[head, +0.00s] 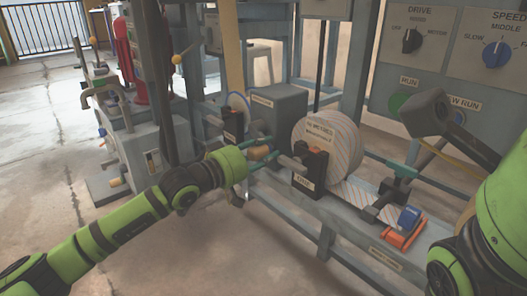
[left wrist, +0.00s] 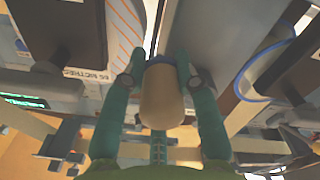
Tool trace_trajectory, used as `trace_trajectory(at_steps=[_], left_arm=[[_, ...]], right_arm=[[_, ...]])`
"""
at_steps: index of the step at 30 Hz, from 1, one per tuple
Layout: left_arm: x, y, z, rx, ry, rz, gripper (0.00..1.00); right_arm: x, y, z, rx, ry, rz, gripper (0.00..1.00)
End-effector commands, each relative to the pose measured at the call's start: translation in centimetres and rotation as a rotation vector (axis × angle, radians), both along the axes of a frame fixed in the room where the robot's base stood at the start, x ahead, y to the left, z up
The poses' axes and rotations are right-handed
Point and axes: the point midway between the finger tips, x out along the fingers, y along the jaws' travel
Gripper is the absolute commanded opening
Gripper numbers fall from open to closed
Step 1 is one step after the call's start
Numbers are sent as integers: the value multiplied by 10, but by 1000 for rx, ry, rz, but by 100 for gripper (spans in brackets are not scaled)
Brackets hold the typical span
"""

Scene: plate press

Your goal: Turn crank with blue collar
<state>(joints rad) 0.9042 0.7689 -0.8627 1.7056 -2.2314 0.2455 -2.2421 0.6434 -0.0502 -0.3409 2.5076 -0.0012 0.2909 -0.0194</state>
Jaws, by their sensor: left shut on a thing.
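In the head view my left gripper (head: 262,148) reaches from the left to the press, just left of the striped roll, and a bit of the tan handle (head: 259,154) shows there. The crank's arm is mostly hidden. My right arm is at the right edge of the head view, and I cannot make out its gripper.
The large striped roll (head: 327,146) stands right of my left gripper, on the machine's bed, with a grey box (head: 277,108) behind. A control panel (head: 425,50) has dials and buttons. An orange-and-blue part (head: 405,228) sits on the front rail. Floor at lower left is clear.

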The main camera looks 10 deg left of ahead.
Motion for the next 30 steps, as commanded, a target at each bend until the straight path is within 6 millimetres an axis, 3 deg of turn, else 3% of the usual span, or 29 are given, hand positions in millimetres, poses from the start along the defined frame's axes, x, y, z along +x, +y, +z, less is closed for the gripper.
trace_trajectory(at_steps=[1, 7, 8, 9, 10, 22, 30], left_arm=[[-3, -6, -8, 3, 15, -13, 0], [-3, -6, -8, 3, 17, -13, 0], [-3, -6, -8, 3, 17, -13, 34], [-3, -6, -8, 3, 17, -13, 50], [-3, -6, -8, 4, 16, -12, 53], [-6, 2, -4, 2, 8, -4, 53], [-46, 34, -6, 6, 12, -3, 53]], right_arm=[[0, 0, 0, 0, -1, 0, 40], [-1, 0, 0, 0, -2, 1, 40], [-1, 0, 0, 0, -2, 1, 40], [-1, 0, 0, 0, -2, 1, 40], [-1, 0, 0, 0, -2, 1, 40], [-1, 1, 0, -6, -5, -4, 40], [0, 1, 0, -4, -3, -2, 40]])
